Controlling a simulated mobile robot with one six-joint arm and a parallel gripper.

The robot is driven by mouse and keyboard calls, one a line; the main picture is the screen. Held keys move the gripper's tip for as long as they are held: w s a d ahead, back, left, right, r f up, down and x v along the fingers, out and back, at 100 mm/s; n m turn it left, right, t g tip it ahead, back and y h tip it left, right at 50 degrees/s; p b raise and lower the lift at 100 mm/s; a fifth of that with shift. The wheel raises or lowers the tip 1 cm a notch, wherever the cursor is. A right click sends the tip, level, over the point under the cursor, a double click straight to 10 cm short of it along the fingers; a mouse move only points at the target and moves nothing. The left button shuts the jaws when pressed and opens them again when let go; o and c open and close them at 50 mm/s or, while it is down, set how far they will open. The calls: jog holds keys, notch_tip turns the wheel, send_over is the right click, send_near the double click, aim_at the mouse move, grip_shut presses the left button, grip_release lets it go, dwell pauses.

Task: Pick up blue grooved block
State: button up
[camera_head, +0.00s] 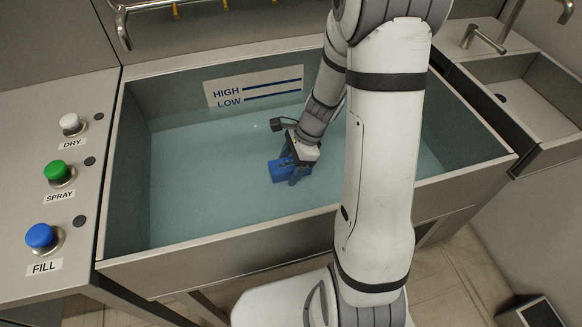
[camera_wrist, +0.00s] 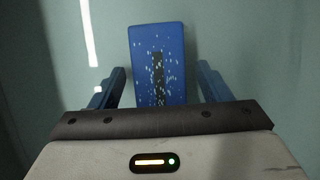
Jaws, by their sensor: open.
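The blue grooved block (camera_wrist: 157,50) shows in the wrist view as a blue rectangle with a dark groove and pale specks on its top. Its lower end is hidden behind my gripper's body. My gripper (camera_wrist: 158,86) is open, with one blue finger on each side of the block and a visible gap on both sides. In the head view the block (camera_head: 279,171) is in the basin, at the fingers of my gripper (camera_head: 291,168). Part of the block is hidden there by the gripper.
The metal basin (camera_head: 225,246) holds water and has raised walls around the block. A HIGH/LOW level label (camera_head: 254,87) is on its back wall. DRY (camera_head: 70,122), SPRAY (camera_head: 57,170) and FILL (camera_head: 40,236) buttons stand on the left counter. A second sink (camera_head: 540,95) is at right.

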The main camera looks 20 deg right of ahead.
jog(key=shift+c, duration=0.3)
jog(key=c, duration=1.2)
jog(key=shift+c, duration=0.5)
